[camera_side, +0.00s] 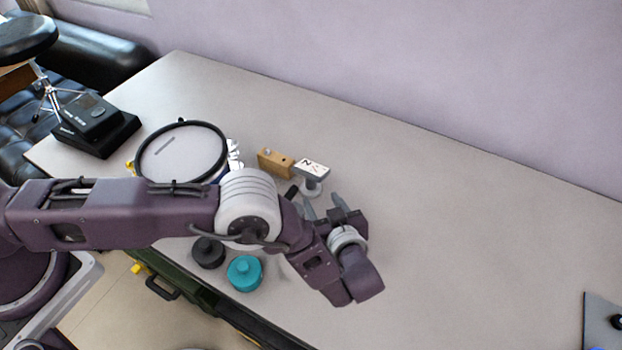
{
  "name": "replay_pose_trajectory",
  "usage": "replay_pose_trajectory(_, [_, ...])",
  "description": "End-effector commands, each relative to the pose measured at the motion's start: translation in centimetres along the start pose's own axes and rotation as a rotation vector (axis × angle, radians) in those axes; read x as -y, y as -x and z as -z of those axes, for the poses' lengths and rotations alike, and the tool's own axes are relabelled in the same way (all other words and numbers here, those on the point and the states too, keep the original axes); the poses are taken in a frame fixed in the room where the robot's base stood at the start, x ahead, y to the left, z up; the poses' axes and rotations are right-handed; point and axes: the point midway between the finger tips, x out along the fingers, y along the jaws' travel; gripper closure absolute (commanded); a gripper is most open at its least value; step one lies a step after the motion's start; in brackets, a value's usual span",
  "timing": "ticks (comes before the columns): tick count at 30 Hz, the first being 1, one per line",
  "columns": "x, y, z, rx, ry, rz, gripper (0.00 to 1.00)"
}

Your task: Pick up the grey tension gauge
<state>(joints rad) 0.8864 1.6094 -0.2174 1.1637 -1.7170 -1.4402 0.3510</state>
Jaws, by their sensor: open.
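The grey tension gauge (312,186) appears to be the small piece with a white top marked with a dark letter, standing on the table near its middle. My gripper (322,202) is just in front of it, with its fingers pointing toward the back of the table. The fingers are apart and nothing shows between them. The fingertips are close to the gauge's base, but I cannot tell whether they touch it. My wrist and arm hide the table in front of the gauge.
A tan block (273,162) stands just left of the gauge. A black-rimmed mesh pad (183,143) lies further left, partly behind my arm. Black (208,253) and teal (244,273) round pieces sit near the front edge. The table's right side is mostly clear.

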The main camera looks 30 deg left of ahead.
Motion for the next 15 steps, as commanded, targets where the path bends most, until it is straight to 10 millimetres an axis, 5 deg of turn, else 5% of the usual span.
replay_pose_trajectory(15, [0.0,-9.7,0.1,0.001,0.002,0.001,0.5])
